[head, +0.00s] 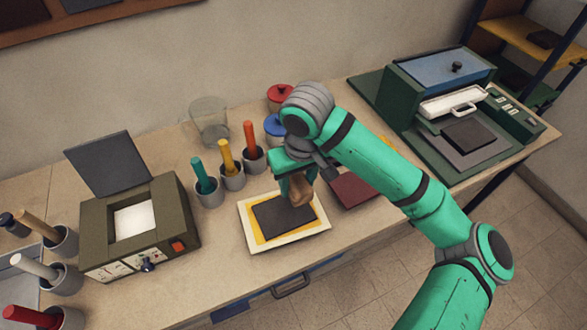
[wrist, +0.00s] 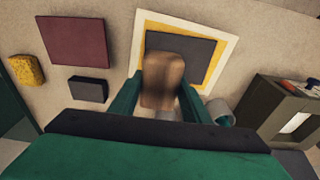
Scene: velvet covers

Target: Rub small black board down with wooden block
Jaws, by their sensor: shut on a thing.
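The small black board (head: 275,215) lies on a yellow sheet inside a cream-edged mat (head: 262,247) at the middle of the table. It also shows in the wrist view (wrist: 195,48), partly hidden by the block. My gripper (head: 296,184) is shut on the wooden block (head: 300,192), which is brown and rounded. In the wrist view the block (wrist: 162,80) sits between my two green fingers and overlaps the board's near edge. In the head view it is over the board's upper right part. I cannot tell whether the block touches the board.
A maroon board (head: 352,190) lies right of the mat. In the wrist view a dark grey block (wrist: 88,89) and a yellow sponge (wrist: 27,71) lie nearby. Cups with coloured handles (head: 232,177) stand behind, an olive machine (head: 138,225) left, a green press (head: 440,110) right.

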